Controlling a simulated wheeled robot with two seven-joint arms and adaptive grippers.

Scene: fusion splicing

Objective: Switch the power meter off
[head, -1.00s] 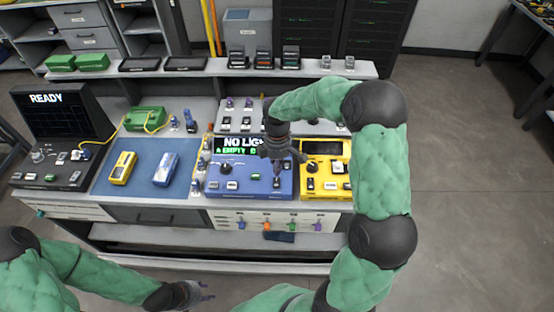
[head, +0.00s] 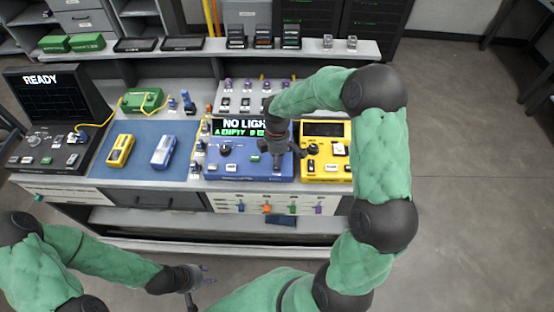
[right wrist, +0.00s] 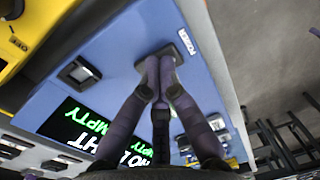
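The power meter is a blue box (head: 213,173) at the bench front, with a lit display (head: 235,127) reading "NO LIGHT" and "EMPTY". Its blue panel (right wrist: 120,48) fills the middle of the right wrist view, where a dark plate (right wrist: 188,43) is labelled "POWER". My right gripper (head: 277,165) is over the right part of this panel. In the right wrist view its fingertips (right wrist: 159,58) are together at the POWER switch and hide most of it; contact is hard to judge. My left gripper (head: 208,275) hangs empty in front of the bench, fingers apart.
A yellow unit (head: 325,172) stands close on the right of the meter. A blue mat (head: 140,170) with a yellow and a pale blue handheld device lies to the left. A black unit (head: 45,150) reading "READY" stands at far left.

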